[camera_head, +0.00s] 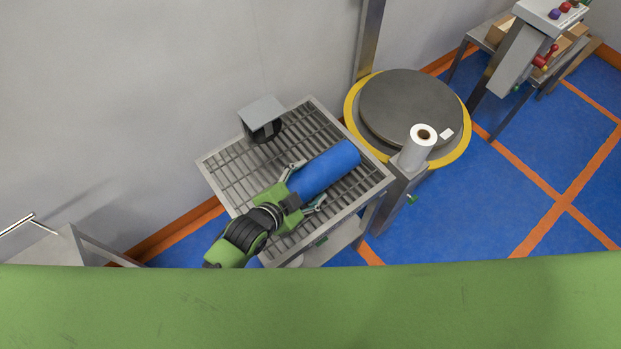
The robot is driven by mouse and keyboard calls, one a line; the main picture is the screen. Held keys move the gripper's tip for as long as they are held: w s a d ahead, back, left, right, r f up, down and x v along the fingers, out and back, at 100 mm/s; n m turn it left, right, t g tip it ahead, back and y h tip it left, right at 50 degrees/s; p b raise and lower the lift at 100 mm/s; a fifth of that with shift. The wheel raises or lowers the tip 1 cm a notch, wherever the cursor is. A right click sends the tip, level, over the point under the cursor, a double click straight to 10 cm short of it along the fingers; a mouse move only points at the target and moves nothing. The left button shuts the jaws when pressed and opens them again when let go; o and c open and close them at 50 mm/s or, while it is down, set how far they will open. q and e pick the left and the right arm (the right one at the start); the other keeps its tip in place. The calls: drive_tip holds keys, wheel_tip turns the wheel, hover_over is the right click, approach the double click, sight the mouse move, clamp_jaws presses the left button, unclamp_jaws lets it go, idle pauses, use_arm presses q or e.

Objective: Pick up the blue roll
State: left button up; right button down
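The blue roll (329,169) lies on its side on the slatted metal rack table (228,166), pointing up to the right. My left gripper (303,184) is at the roll's lower-left end. Its fingers are spread wide, one on each side of the roll. I cannot tell whether the fingers touch the roll. The near end of the roll is hidden behind the gripper. My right gripper is not in this view.
A control stand (520,55) is at the upper right. Blue floor is open at right.

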use_arm(q)
drive_tip(key=c, duration=0.9)
drive_tip(key=shift+c, duration=0.2)
drive_tip(key=shift+r, duration=0.2)
